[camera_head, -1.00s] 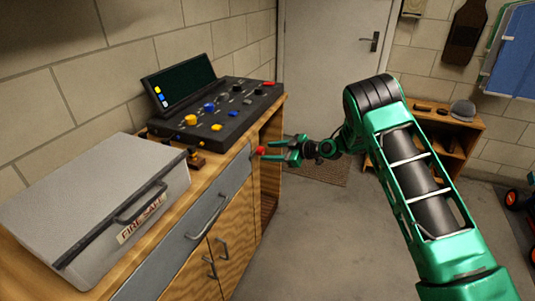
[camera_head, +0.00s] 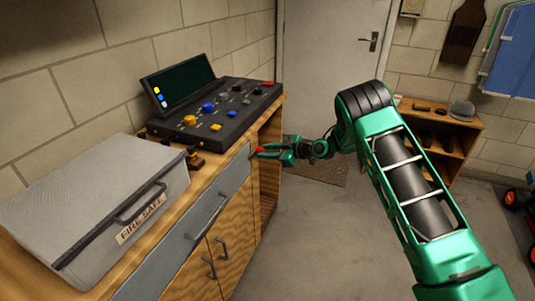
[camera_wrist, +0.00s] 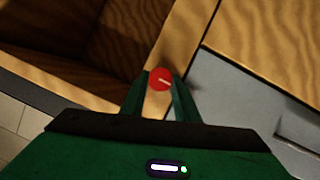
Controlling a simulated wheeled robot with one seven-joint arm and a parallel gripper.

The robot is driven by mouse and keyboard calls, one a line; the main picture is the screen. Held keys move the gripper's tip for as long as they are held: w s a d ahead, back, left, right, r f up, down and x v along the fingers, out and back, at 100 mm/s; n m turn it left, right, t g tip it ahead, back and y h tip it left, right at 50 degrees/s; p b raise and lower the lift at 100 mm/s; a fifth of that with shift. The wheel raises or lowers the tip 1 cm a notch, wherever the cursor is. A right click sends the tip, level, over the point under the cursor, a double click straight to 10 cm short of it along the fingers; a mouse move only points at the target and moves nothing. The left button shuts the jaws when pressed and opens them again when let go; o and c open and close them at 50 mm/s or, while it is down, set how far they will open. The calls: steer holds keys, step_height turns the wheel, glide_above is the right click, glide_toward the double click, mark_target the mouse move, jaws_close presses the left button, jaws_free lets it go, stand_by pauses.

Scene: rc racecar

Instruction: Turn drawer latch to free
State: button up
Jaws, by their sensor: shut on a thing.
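The drawer latch is a small red round knob (camera_wrist: 160,79) with a pale line on its face, on the wooden front edge of the bench beside the grey drawer (camera_wrist: 235,95). The pale line looks slightly tilted from horizontal in the wrist view. My green gripper (camera_wrist: 160,95) has a finger on each side of the knob and is shut on it. In the head view the gripper (camera_head: 268,151) reaches the knob from the right and partly hides it. The grey drawer (camera_head: 206,215) looks closed.
A black control panel (camera_head: 229,110) with coloured knobs stands on the bench above. A grey fire safe box (camera_head: 85,195) sits at the left. An open wooden compartment (camera_wrist: 75,45) lies beside the latch.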

steer(key=shift+w+m+g+y, duration=0.15)
steer(key=shift+m+g, duration=0.25)
steer(key=shift+m, duration=0.2)
steer(key=shift+w+m+g+y, duration=0.15)
steer(key=shift+m+g, duration=0.25)
steer(key=shift+m, duration=0.2)
steer(key=m+g, duration=0.1)
steer(key=m+g+y, duration=0.1)
steer(key=m, duration=0.1)
steer(key=shift+w+m, duration=0.2)
steer(key=shift+m, duration=0.1)
steer(key=shift+w+d+f+m+g+y, duration=0.15)
steer(key=shift+m+g+y, duration=0.3)
steer(key=shift+m, duration=0.7)
steer(key=shift+w+d+f+m+g+y, duration=0.15)
steer(key=shift+m+g+y, duration=0.35)
steer(key=shift+m, duration=0.6)
steer(key=shift+w+d+f+m+g+y, duration=0.15)
steer(key=shift+m+g+y, duration=0.3)
steer(key=shift+m, duration=0.7)
steer(key=shift+f, duration=0.2)
steer(key=o, duration=1)
steer(key=shift+f, duration=0.1)
steer(key=shift+o, duration=0.2)
steer(key=d+r, duration=0.1)
steer(key=d, duration=0.9)
steer(key=shift+w+d, duration=0.25)
steer(key=shift+d, duration=0.05)
steer(key=shift+r, duration=0.1)
